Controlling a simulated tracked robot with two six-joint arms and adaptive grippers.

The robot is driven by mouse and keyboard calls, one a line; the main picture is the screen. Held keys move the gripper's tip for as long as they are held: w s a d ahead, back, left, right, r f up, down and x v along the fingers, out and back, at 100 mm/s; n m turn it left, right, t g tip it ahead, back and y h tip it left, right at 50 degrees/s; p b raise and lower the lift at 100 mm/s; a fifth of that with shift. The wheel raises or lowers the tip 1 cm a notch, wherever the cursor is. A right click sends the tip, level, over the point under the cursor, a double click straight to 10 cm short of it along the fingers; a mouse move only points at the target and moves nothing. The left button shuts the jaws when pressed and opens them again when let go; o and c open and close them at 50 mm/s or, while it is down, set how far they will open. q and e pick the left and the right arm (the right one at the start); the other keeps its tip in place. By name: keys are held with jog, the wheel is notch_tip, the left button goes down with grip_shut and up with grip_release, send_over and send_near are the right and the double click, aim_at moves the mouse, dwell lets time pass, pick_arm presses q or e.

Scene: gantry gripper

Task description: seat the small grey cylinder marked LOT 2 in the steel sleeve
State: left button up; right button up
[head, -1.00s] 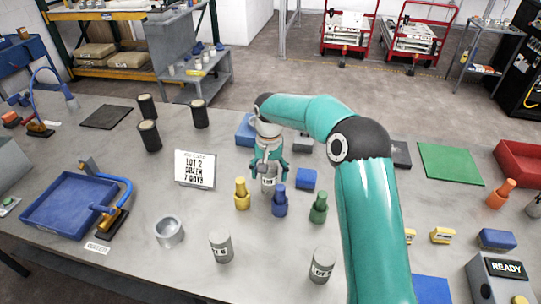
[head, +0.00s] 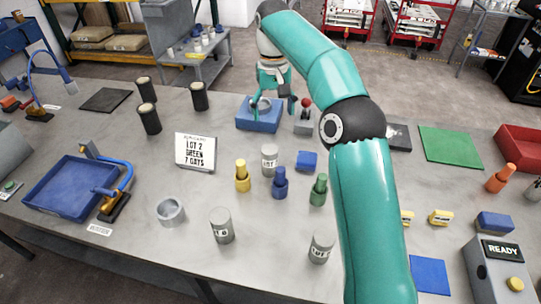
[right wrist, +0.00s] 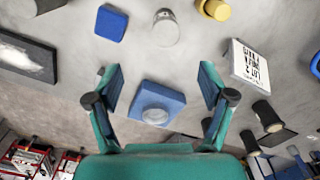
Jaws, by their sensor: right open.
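My right gripper (head: 272,96) is open and empty above a blue block (head: 258,122) at the far side of the table. In the right wrist view the blue block (right wrist: 167,95) lies beyond the spread fingers (right wrist: 156,80), with a round grey piece (right wrist: 154,115) on top. I cannot tell whether that piece is hollow. A hollow steel ring (head: 171,213) stands front left. Three grey cylinders stand upright: one mid-table (head: 269,160), marked LOT, and two nearer the front (head: 221,226) (head: 321,248). Their numbers are not clearly readable. My left gripper is out of view.
A sign (head: 195,151) reads LOT 2 GREEN 7 DAYS. Yellow (head: 242,177), blue (head: 280,184) and green (head: 319,191) bottle-like pieces stand near the middle cylinder. Black cylinders (head: 149,119) stand to the left. A red-topped stick (head: 306,103) stands beside the blue block.

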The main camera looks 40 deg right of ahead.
aim_at(269, 148)
jog(key=f, duration=0.3)
jog(key=f+b, duration=0.1)
jog(key=f, duration=0.2)
jog(key=f+b, duration=0.1)
jog(key=f, duration=0.3)
jog(key=shift+w+a, duration=0.2)
jog(key=shift+w, duration=0.2)
jog(key=shift+a+f+p, duration=0.15)
jog(key=shift+f+p, duration=0.55)
jog(key=shift+f, duration=2.45)
jog(key=c, duration=1.5)
jog(key=shift+w, duration=0.1)
grip_shut()
jog(key=shift+r, duration=0.15)
